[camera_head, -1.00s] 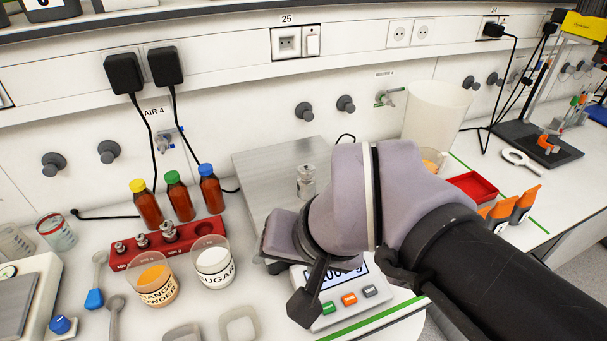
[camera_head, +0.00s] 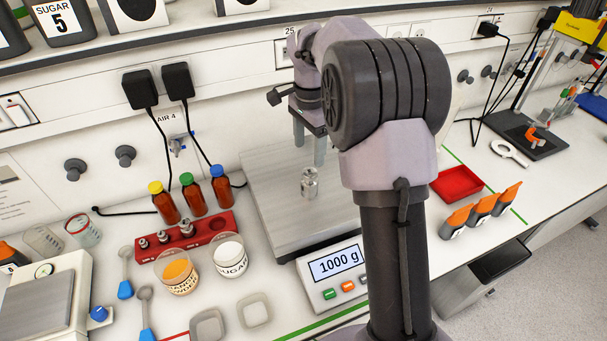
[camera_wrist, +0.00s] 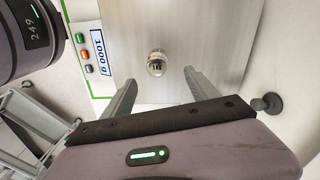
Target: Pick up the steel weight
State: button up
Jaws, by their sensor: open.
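The steel weight (camera_head: 309,183) is a small shiny knobbed cylinder standing upright on the balance's metal plate (camera_head: 270,215). The balance display (camera_head: 334,264) reads 1000 g. In the wrist view the weight (camera_wrist: 156,64) shows from above, beyond the fingertips and roughly centred between them. My gripper (camera_head: 309,158) is open and empty, with its fingers pointing down above the back of the plate, behind the weight in the head view. In the wrist view my gripper (camera_wrist: 160,82) has its two grey fingers wide apart. No contact with the weight shows.
A red block (camera_head: 182,240) with several smaller weights stands left of the plate, near brown bottles (camera_head: 193,194) and beakers of orange powder (camera_head: 177,274) and sugar (camera_head: 230,257). A red tray (camera_head: 457,185) and orange-topped containers (camera_head: 484,208) stand right. The wall is close behind.

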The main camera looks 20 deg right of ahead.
aim_at(309, 170)
notch_tip(309, 170, down, 8)
jog(key=shift+w+r+b, duration=0.1)
jog(key=shift+r+b, duration=0.05)
jog(key=shift+b, duration=0.65)
jog(key=f, duration=0.1)
jog(key=f+b, duration=0.1)
jog(key=f, duration=0.1)
jog(key=s+f, duration=0.1)
jog(key=f, duration=0.1)
jog(key=shift+f+b, duration=0.1)
jog(key=shift+b, duration=0.25)
jog(key=shift+w+f, duration=0.15)
jog(key=shift+f, duration=0.25)
jog(key=shift+r, duration=0.1)
grip_shut()
